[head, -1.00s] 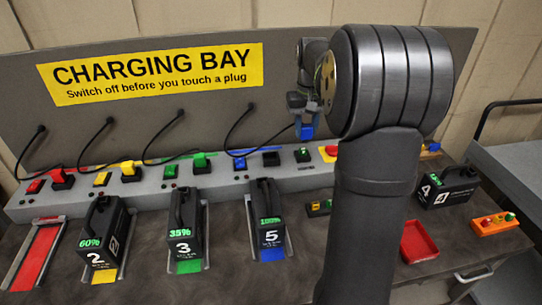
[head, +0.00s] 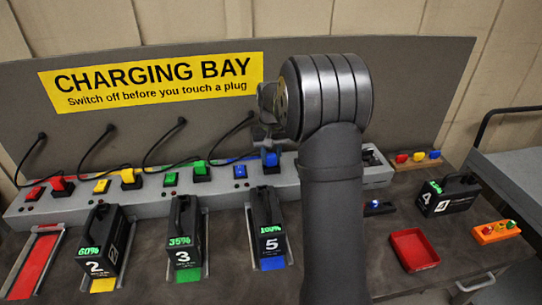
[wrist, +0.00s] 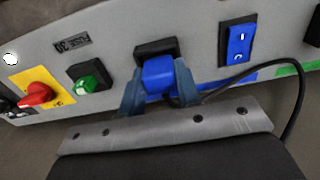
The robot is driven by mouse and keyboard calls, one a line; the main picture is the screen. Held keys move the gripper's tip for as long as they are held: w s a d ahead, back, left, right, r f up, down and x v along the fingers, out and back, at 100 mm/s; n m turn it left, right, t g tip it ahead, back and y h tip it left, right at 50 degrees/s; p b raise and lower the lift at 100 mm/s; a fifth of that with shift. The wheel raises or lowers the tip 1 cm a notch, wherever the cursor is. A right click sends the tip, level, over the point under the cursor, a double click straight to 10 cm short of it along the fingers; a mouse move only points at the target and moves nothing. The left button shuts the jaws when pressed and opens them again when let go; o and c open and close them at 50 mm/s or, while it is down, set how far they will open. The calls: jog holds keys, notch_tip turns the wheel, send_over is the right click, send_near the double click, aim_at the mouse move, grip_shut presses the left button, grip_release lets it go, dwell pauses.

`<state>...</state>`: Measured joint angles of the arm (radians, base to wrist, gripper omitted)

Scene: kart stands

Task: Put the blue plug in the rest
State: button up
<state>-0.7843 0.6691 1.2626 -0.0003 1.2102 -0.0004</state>
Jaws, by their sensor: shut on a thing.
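My gripper (wrist: 158,92) is shut on the blue plug (wrist: 158,73), one finger on each side of it. The plug is in front of a black socket (wrist: 155,47) on the grey console and covers its lower part; I cannot tell if it is seated. In the head view the plug (head: 270,160) is right of the blue switch (head: 239,171), and my arm hides part of that area. A dark cable runs by the plug. A dark block with a blue mark (head: 378,207) lies right of my arm; I cannot tell if it is the rest.
A green button (wrist: 90,77) and a red knob (wrist: 36,94) are beside the socket in the wrist view. A red tray (head: 413,250) and battery 4 (head: 448,196) are on the right.

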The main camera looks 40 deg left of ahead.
aim_at(271, 155)
jog(key=o, duration=1)
jog(key=shift+f, duration=0.15)
notch_tip(271, 155, up, 12)
jog(key=shift+r, duration=0.2)
jog(key=shift+f, duration=4.25)
